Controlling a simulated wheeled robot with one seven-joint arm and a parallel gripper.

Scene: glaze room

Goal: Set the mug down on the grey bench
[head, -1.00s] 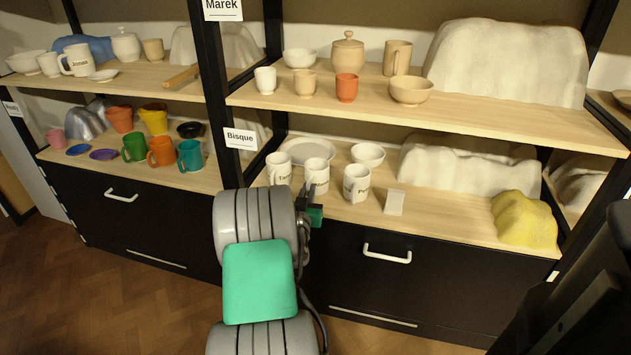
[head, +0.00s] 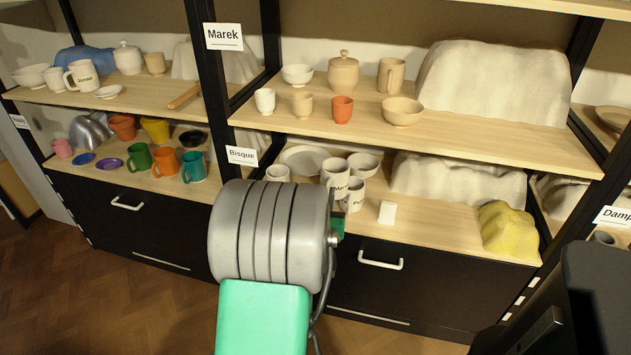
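A white mug (head: 335,173) with dark lettering that seems to begin "Mar" shows just beyond my wrist. It appears raised above the lower right shelf, overlapping the view of the mugs and bowl there. My gripper (head: 332,204) is mostly hidden behind my own grey wrist; only a dark edge and a green part show. The mug moves with it, so it looks shut on this mug, though the finger contact is hidden. Two similar white mugs stand on the shelf, one to the left (head: 277,173) and one to the right (head: 354,196). No grey bench is in view.
The lower right shelf (head: 432,228) also bears a white bowl (head: 364,164), a plate (head: 300,157), a small white block (head: 387,212) and a yellow cover (head: 508,229). The upper shelf (head: 470,122) hangs close above. A black upright (head: 213,98) stands left. Open floor lies lower left.

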